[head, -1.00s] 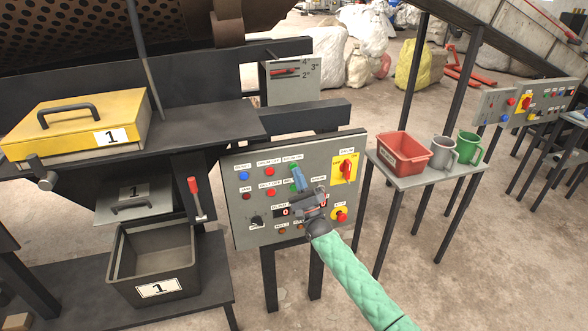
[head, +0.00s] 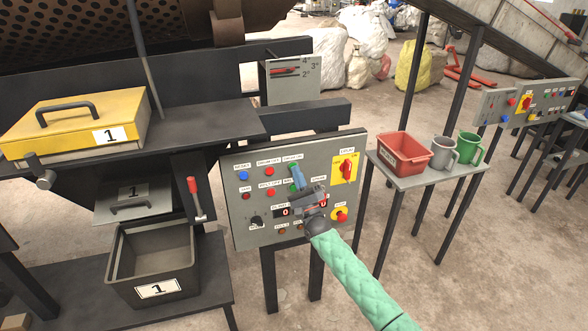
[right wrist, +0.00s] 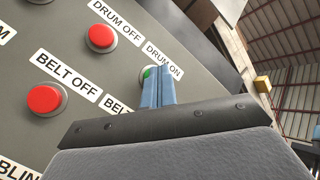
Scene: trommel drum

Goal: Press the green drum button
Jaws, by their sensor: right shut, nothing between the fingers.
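The green drum button (right wrist: 147,71) shows in the right wrist view as a small green patch beside the DRUM ON label (right wrist: 163,58). Most of it is hidden behind my blue fingertips. My right gripper (right wrist: 157,85) is shut and empty, with its tips at the button; I cannot tell whether they touch it or whether it is pushed in. My left gripper is not in view.
Red DRUM OFF (right wrist: 101,37) and BELT OFF (right wrist: 45,98) buttons are close by. A red rotary switch (head: 346,169) and a red stop button (head: 340,214) are on the panel's right. A side table (head: 405,182) holds a red bin and two mugs.

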